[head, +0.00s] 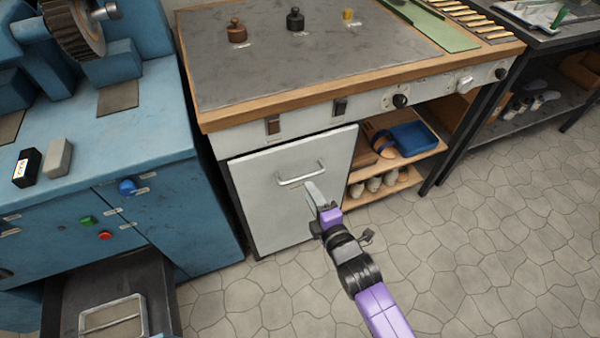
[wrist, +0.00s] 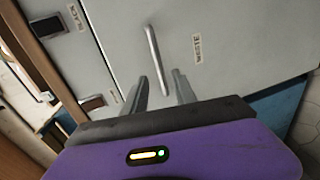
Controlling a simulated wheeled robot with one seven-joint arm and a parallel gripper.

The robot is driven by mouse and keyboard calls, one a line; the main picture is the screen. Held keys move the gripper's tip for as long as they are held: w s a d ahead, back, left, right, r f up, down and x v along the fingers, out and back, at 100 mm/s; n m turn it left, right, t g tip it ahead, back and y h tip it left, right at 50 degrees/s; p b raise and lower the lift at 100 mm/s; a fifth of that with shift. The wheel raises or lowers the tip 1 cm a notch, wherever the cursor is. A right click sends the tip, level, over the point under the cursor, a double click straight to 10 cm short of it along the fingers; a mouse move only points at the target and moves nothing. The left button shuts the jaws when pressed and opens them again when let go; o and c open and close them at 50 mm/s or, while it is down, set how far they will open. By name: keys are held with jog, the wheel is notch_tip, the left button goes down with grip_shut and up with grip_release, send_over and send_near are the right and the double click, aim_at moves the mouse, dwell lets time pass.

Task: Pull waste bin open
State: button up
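The waste bin front (head: 270,215) is a pale grey panel under the workbench, with a silver bar handle (head: 301,173). It looks closed or nearly so. In the wrist view the panel (wrist: 235,35) fills the upper part, and a label (wrist: 197,48) reading "WASTE" is beside the handle (wrist: 153,52). My gripper (head: 315,192) is just in front of the panel, below the handle in the head view. In the wrist view my gripper (wrist: 162,84) has its two fingers apart, with the handle's near end between and ahead of them. No contact is visible.
Open shelves (head: 398,170) with a blue tray and sandal parts stand right of the bin. A blue machine (head: 165,195) stands close on the left, with an open dark drawer (head: 140,275) low in front. The stone floor (head: 480,240) before the bin and to the right is clear.

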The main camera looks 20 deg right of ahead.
aim_at(302, 176)
jog(key=shift+b+x, duration=0.65)
jog(key=shift+x, duration=3.25)
jog(key=shift+c, duration=0.4)
grip_shut()
